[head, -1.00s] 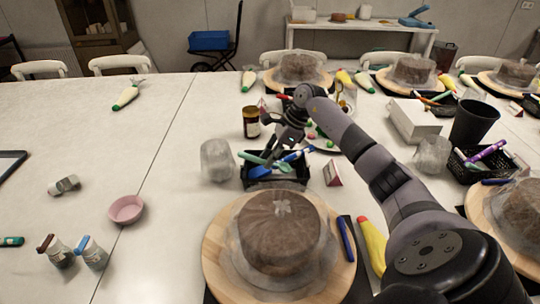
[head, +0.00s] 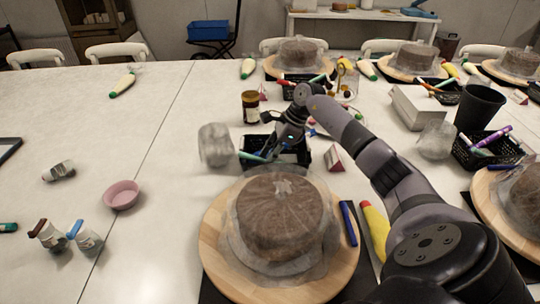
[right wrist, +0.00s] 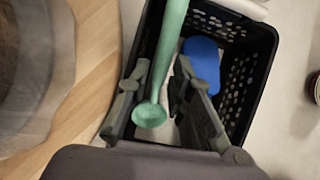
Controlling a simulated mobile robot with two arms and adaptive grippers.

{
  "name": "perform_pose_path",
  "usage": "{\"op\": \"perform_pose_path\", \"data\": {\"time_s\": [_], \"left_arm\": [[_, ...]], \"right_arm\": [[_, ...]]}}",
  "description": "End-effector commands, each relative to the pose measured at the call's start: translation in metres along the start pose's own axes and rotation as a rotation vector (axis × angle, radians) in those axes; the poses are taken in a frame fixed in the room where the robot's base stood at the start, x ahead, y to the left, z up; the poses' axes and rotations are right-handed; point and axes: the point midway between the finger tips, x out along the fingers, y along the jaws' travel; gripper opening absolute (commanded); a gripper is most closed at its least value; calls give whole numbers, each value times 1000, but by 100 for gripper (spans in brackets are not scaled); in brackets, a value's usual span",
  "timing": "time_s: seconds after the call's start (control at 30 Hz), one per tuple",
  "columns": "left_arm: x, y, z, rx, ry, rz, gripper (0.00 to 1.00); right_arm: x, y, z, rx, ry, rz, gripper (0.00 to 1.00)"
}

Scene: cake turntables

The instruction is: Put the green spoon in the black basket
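The black basket (head: 290,157) stands behind the nearest cake; it also shows in the right wrist view (right wrist: 262,55), with perforated walls. The green spoon (head: 252,157) lies at the basket, one end sticking out past its left side. In the right wrist view the green spoon (right wrist: 168,55) runs lengthwise, its small bowl end nearest me. My right gripper (right wrist: 161,68) is over the basket, its fingers spread on either side of the spoon with gaps visible. In the head view the right gripper (head: 277,149) partly hides the basket. My left gripper is not in view.
A blue utensil (right wrist: 203,62) lies in the basket. A wrapped cake (head: 280,215) on a round wooden board (head: 215,245) is in front. A clear glass (head: 215,145) stands left of the basket, a brown jar (head: 251,107) behind it.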

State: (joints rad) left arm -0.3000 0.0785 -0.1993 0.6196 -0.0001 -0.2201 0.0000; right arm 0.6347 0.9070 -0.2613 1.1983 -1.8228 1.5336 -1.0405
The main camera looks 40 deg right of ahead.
Motion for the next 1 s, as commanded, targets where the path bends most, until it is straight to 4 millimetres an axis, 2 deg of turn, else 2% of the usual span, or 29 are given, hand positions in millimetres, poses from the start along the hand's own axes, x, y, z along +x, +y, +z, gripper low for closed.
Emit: {"op": "perform_pose_path", "data": {"time_s": [0.23, 0.57, 0.77, 1.0], "left_arm": [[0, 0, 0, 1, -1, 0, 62], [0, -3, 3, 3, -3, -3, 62], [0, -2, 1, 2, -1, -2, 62], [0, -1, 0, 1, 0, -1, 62]], "right_arm": [[0, 0, 0, 0, 0, 1, 39], [-2, 0, 0, 0, 1, 0, 39], [-30, 0, 0, -1, 2, -3, 39], [-82, -1, 0, -1, 1, -4, 39]]}}
